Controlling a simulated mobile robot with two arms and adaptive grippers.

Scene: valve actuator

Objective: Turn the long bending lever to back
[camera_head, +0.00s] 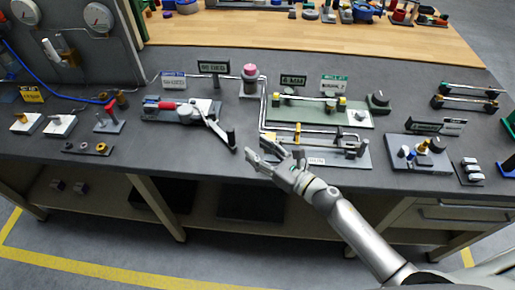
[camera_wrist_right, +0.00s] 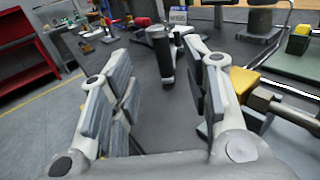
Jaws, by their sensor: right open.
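The long bending lever (camera_head: 216,127) is a grey bent arm reaching right and forward from a valve base on the grey bench in the head view. It ends in a dark upright cylindrical handle (camera_head: 231,139). In the right wrist view the dark handle (camera_wrist_right: 161,54) stands ahead, in the gap between the fingers. My right gripper (camera_head: 268,151) is open and empty, to the right of the handle and apart from it. Its spread fingers (camera_wrist_right: 160,75) also show in the wrist view. My left gripper is not in view.
The red-handled valve base (camera_head: 165,107) is left of the lever. A green plate with rods (camera_head: 318,112) and a second rod fixture (camera_head: 318,142) stand close to my right gripper. Bare bench lies in front of the lever. A red shelf (camera_wrist_right: 32,50) shows at left in the wrist view.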

